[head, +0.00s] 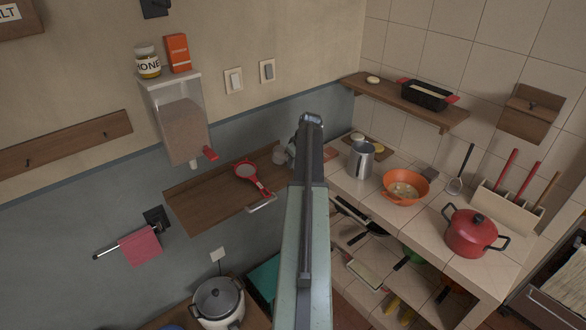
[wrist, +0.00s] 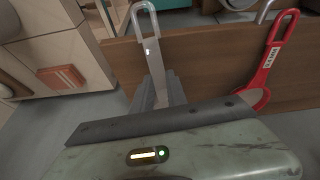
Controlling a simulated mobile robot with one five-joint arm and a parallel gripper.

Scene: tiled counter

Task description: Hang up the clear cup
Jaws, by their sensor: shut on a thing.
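The clear cup's pale, see-through handle (wrist: 146,30) with its looped end stands up between my gripper's fingers in the wrist view. My gripper (wrist: 163,92) is shut on this handle. The cup's bowl is hidden in the wrist view. In the head view my arm covers the gripper. A wooden wall rack (head: 92,141) with dark hooks is at the left in the head view.
A red-handled scoop (head: 246,170) lies on the wooden shelf (head: 200,203); its handle shows in the wrist view (wrist: 274,52). A dispenser (head: 180,125) hangs above. The tiled counter at right holds a metal pitcher (head: 361,161), orange colander (head: 404,187) and red pot (head: 472,233).

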